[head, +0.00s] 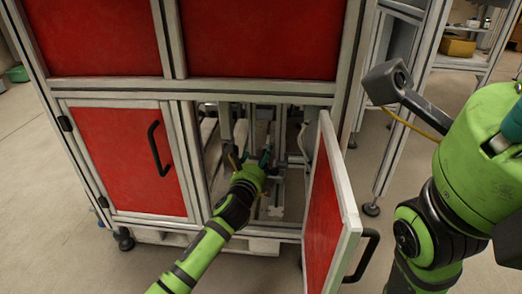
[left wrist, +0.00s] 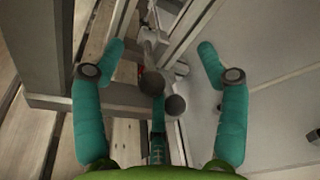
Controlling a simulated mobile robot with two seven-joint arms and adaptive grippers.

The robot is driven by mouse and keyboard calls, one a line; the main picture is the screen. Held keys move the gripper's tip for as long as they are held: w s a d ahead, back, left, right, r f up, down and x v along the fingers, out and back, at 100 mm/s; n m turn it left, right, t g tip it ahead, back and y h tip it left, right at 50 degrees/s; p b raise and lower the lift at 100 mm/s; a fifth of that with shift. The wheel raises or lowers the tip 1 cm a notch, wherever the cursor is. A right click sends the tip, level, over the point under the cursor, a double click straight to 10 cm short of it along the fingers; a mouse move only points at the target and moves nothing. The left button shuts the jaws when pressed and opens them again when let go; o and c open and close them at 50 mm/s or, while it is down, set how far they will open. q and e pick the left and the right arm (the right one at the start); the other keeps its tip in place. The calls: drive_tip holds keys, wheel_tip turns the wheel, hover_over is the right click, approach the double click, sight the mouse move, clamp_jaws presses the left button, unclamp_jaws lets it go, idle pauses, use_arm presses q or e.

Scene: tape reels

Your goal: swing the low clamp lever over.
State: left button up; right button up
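My left gripper (head: 256,158) reaches through the open doorway into the lower right bay of the cabinet (head: 187,84). In the left wrist view its teal fingers (left wrist: 162,62) are spread wide apart, and nothing is held between them. The lever's arm and pivot are not clear.
The red door (head: 322,205) stands open right of my left arm, its dark handle (head: 362,255) outward. The left red door (head: 130,160) is shut. Metal posts and rails surround my left gripper closely. A pale panel (left wrist: 265,110) stands at its right.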

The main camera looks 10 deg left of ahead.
use_arm(q)
drive_tip(key=s+a+r+p, duration=0.1)
drive_tip(key=s+p, duration=0.4)
drive_tip(key=s, duration=0.3)
drive_tip(key=shift+a+r, duration=0.25)
drive_tip(key=shift+a, duration=0.1)
idle(0.3)
drive_tip(key=shift+p, duration=0.4)
